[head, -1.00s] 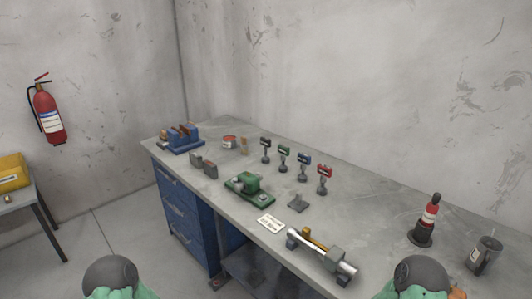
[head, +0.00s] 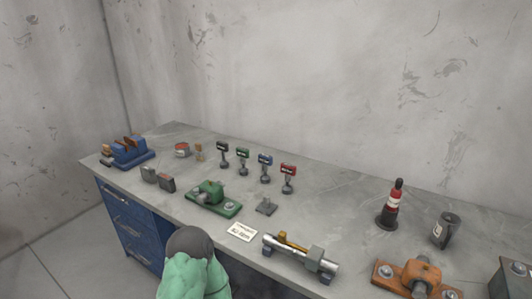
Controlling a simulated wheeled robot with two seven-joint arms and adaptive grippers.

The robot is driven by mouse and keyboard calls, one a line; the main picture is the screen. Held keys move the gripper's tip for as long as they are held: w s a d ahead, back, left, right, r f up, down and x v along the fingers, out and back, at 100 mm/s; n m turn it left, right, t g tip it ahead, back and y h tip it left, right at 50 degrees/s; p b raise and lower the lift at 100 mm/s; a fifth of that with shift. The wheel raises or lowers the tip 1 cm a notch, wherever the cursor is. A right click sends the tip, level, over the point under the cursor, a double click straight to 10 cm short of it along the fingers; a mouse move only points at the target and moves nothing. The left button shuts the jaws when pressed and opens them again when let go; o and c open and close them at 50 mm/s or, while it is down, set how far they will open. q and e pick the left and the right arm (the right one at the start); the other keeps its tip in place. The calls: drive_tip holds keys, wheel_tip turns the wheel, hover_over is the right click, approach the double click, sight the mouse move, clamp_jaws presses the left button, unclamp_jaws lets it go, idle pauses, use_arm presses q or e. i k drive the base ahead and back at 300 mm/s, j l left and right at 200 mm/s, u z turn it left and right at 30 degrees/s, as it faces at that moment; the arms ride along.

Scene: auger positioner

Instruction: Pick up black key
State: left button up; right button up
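Several small upright pieces with coloured heads stand in a row on the grey workbench (head: 345,210). The black-headed one (head: 223,148), which looks like the black key, is at the left end. To its right are the green one (head: 242,153), the blue one (head: 265,160) and the red one (head: 288,170). Each stands upright, apart from the others, on a small dark foot.
A green fixture (head: 213,200), a white card (head: 241,232) and a metal cylinder device (head: 300,255) lie along the front. A blue vise-like block (head: 128,152) is far left. A red-and-black bottle (head: 393,205), dark can (head: 446,230) and orange fixture (head: 415,275) stand right.

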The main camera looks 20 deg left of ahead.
sight(224, 147)
drive_tip(key=j+z, duration=0.2)
drive_tip(key=j, duration=0.45)
drive_tip(key=j+z, duration=0.25)
drive_tip(key=j, duration=0.4)
drive_tip(key=j+z, duration=0.2)
drive_tip(key=j, duration=0.4)
drive_tip(key=k+j+z, duration=0.1)
drive_tip(key=j+z, duration=0.15)
drive_tip(key=j, duration=0.4)
